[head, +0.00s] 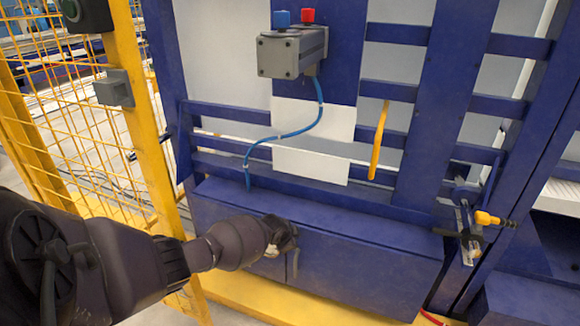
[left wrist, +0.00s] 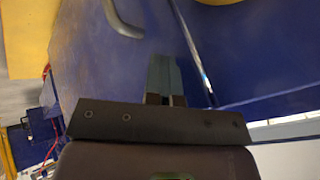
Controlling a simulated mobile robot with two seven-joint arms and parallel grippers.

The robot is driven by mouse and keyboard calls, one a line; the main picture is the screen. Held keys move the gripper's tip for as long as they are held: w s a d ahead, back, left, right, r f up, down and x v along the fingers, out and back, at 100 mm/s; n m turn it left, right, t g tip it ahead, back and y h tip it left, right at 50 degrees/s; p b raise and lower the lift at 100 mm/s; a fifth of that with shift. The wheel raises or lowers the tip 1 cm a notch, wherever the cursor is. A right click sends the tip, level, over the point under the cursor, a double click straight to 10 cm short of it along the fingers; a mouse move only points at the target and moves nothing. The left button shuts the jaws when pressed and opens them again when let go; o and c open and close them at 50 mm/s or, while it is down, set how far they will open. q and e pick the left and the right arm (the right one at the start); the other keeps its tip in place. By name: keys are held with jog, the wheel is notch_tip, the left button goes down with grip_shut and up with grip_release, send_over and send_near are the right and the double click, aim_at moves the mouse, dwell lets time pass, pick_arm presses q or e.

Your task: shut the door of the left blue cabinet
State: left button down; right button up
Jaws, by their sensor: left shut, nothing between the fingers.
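The blue cabinet (head: 340,265) is low at the bottom middle of the head view. Its left door (head: 225,222) is partly hidden behind my left arm, and I cannot tell from this view whether it is fully closed. My left gripper (head: 287,240) is at the cabinet front, near the door's inner edge and a grey handle (head: 295,264). In the left wrist view my left gripper (left wrist: 165,65) is shut and empty, in front of blue panels. A curved grey handle (left wrist: 122,22) is near its fingertips. A thin bright strip (left wrist: 195,55) runs between two blue surfaces. My right gripper is out of view.
A yellow mesh fence (head: 80,90) with a yellow post stands left of the cabinet. Above the cabinet are blue frame bars, a grey box (head: 290,52) with a blue hose, and a white panel (head: 312,140). A clamp with a yellow handle (head: 487,219) is at right.

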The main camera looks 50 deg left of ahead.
pick_arm(q)
jog(key=shift+w+a+r, duration=0.25)
jog(key=shift+w+r, duration=0.15)
jog(key=shift+r, duration=0.1)
jog(key=shift+w+a+r, duration=0.25)
jog(key=shift+w+r, duration=0.1)
jog(key=shift+r, duration=0.15)
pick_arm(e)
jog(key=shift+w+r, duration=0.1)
pick_arm(q)
jog(key=s+d+f+p+v, duration=0.1)
jog(key=p+v, duration=0.5)
jog(key=v, duration=0.4)
jog(key=shift+s+p, duration=0.3)
jog(key=shift+s, duration=0.15)
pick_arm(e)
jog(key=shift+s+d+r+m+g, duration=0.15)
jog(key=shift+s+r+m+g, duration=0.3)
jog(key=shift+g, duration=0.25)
pick_arm(q)
jog(key=shift+d+f, duration=0.1)
jog(key=shift+d, duration=0.05)
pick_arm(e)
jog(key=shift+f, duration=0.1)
pick_arm(q)
jog(key=shift+s+f, duration=0.1)
